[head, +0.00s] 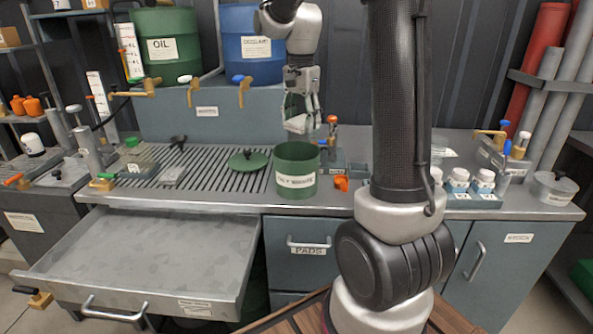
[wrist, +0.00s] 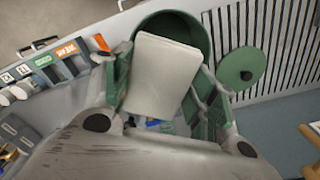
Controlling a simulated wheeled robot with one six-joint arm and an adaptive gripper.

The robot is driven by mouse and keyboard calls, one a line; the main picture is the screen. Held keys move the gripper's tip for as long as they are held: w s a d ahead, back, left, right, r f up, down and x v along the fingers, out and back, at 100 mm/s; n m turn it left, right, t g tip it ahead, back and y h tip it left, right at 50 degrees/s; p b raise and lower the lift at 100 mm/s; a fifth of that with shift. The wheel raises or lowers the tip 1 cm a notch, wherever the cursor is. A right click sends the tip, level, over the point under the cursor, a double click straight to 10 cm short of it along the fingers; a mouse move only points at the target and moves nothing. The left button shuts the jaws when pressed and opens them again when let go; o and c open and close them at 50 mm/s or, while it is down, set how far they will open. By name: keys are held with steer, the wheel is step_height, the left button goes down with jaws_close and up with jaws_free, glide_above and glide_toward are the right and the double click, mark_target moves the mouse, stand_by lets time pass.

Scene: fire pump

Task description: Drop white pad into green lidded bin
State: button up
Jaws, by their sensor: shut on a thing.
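The white pad (wrist: 163,75) is held between the green fingers of my gripper (wrist: 160,95). In the head view my gripper (head: 300,112) points down with the pad (head: 298,124) hanging just above the green bin (head: 297,172). The bin stands open on the counter with a white label on its front. In the wrist view the pad overlaps the bin's round opening (wrist: 188,30) and hides part of it. The green lid (head: 248,160) with a dark knob lies flat on the slotted drain area left of the bin; it also shows in the wrist view (wrist: 242,65).
An orange item (head: 341,183) lies right of the bin. White-capped bottles (head: 459,180) stand in a tray at right. Taps (head: 243,88) stick out behind the lid. An empty drawer (head: 140,262) is pulled out at lower left.

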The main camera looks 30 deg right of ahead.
steer(key=shift+f, duration=1.3)
steer(key=o, duration=1.1)
steer(key=shift+o, duration=0.2)
steer(key=shift+r, duration=0.1)
step_height(320, 180, up, 12)
steer(key=shift+f, duration=0.1)
